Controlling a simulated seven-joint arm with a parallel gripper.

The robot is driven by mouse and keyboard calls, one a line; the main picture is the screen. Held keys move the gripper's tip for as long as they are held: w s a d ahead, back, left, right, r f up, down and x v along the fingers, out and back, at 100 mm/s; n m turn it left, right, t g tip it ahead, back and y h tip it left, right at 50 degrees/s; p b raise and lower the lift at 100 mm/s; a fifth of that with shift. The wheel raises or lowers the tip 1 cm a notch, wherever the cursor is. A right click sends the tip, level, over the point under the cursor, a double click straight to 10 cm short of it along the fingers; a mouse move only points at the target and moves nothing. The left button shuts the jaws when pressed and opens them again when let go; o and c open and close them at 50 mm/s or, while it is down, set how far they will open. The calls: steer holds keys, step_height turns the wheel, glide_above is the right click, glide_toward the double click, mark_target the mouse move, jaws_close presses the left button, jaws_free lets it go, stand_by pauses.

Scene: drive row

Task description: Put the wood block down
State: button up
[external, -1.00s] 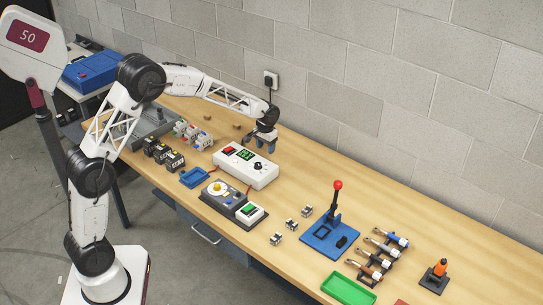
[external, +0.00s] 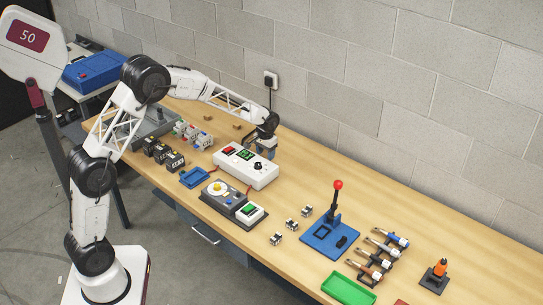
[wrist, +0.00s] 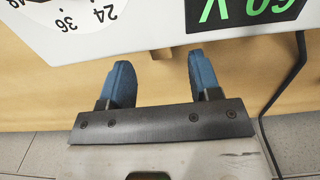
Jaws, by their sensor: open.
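My gripper (external: 263,152) is down behind the white meter box (external: 246,166), on the wall side of the table. In the wrist view its two blue fingers (wrist: 159,68) are spread apart with a gap between them. A small brown piece (wrist: 162,53), apparently the wood block, shows between the fingertips against the rear edge of the meter box. Most of it is hidden, and I cannot tell whether it touches the box. In the external view the box and gripper hide that spot.
Two small brown pieces (external: 237,126) (external: 208,113) lie on the table left of my gripper. A black cable (wrist: 262,120) runs right of the fingers in the wrist view. The wall socket (external: 271,79) is behind. Bare tabletop (external: 315,170) lies to the right.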

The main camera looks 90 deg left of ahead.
steer(key=shift+s+d+f, duration=0.1)
steer(key=shift+f, duration=2.15)
steer(key=c, duration=1.1)
steer(key=shift+o, duration=0.2)
steer(key=shift+r, duration=0.1)
step_height(320, 180, up, 10)
steer(key=shift+d, duration=0.15)
